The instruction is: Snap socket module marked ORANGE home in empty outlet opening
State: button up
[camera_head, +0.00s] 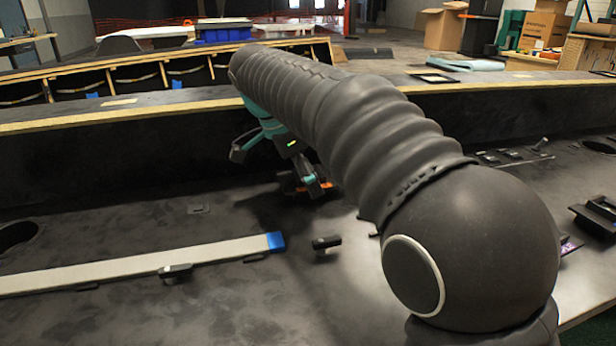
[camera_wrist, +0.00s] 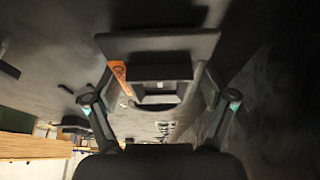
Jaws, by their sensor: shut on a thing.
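My gripper (camera_head: 280,168) hangs over the dark console panel (camera_head: 120,225), left of centre in the head view and partly behind my arm. In the wrist view my gripper (camera_wrist: 160,92) has a finger on each side of a black socket module (camera_wrist: 158,43) and is shut on it. The module has a wide flat plate, a boxy body and an orange strip on its left side. The orange mark (camera_head: 315,187) also shows below the fingers in the head view. I cannot make out the empty outlet opening, or whether the module touches the panel.
A pale strip with a blue end (camera_head: 276,241) lies across the front left. Small black parts (camera_head: 326,243) stand near it. A raised ledge (camera_head: 110,112) with open compartments runs behind. A black device (camera_head: 598,212) sits at the right edge.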

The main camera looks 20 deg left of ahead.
jog(key=shift+f+b, duration=0.45)
jog(key=shift+f, duration=0.35)
dwell(1.1)
jog(key=o, duration=1.1)
jog(key=shift+v, duration=3.8)
